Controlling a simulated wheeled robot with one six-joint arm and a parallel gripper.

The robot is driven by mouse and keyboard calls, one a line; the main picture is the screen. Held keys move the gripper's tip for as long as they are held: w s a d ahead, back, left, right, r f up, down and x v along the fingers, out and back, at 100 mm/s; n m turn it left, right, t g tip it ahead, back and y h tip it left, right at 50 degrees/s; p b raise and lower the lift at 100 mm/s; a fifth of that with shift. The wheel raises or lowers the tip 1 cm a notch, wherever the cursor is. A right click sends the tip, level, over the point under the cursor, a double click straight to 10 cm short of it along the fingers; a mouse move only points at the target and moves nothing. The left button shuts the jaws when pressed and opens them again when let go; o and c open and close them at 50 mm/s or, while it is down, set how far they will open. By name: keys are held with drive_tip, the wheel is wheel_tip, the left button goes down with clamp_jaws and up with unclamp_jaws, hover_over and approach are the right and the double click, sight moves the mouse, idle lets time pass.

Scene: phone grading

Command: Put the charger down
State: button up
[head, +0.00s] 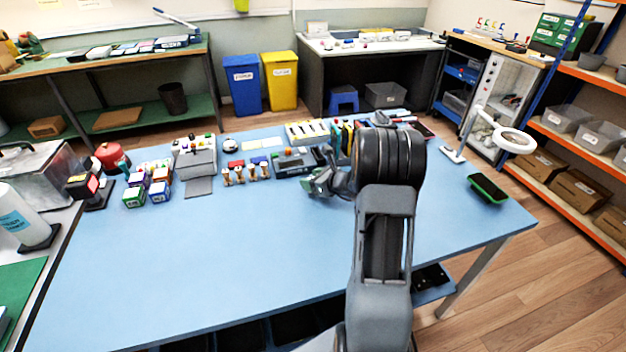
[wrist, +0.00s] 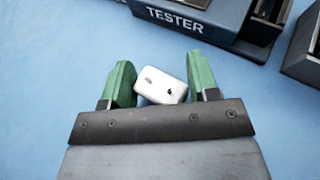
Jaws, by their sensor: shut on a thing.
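The charger (wrist: 163,86) is a small white block with rounded edges, seen in the wrist view between the two green fingertips of my gripper (wrist: 161,82). My gripper is shut on it, and the charger sits slightly tilted between the fingers. The blue table top lies behind it; I cannot tell whether the charger touches it. In the head view my gripper (head: 318,184) is over the middle of the blue table (head: 230,260), and the charger is not clearly visible there.
A dark box marked TESTER (wrist: 205,22) stands just beyond my gripper; it also shows in the head view (head: 293,163). Small stamps (head: 246,174) stand to its left. The front left table is clear.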

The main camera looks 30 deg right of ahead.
drive_tip(key=shift+f, duration=0.15)
drive_tip(key=o, duration=0.9)
drive_tip(key=shift+o, duration=0.2)
